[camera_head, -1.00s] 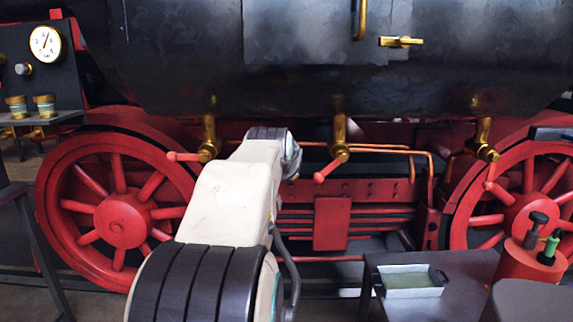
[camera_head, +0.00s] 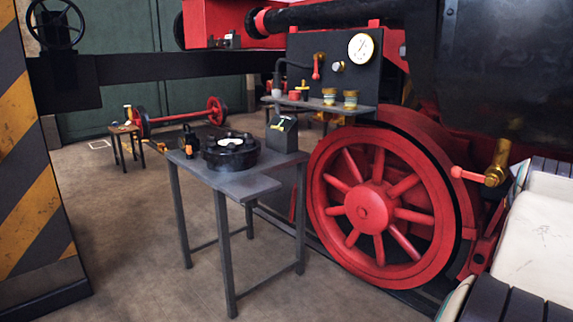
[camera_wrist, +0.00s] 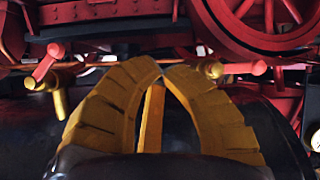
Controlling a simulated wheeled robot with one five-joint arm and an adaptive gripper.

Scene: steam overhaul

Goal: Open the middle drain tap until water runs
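In the wrist view, which looks upside down, the middle drain tap (camera_wrist: 58,98) is brass with a slanted red handle (camera_wrist: 48,62) at the far left. The left drain tap (camera_wrist: 212,69) is right of centre there, its red handle level. The head view also shows this left tap (camera_head: 497,162) beside the red wheel. It does not show the middle tap. My gripper (camera_wrist: 163,70) has yellow ridged fingers whose tips come together, with nothing seen held. It is between the two taps in the picture and apart from the middle tap. I see no running water.
A grey table (camera_head: 235,183) with a round black part stands left of the red spoked wheel (camera_head: 372,207). A gauge panel (camera_head: 335,75) with a shelf is above the wheel. A striped post (camera_head: 30,170) is at left. Floor at lower left is clear.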

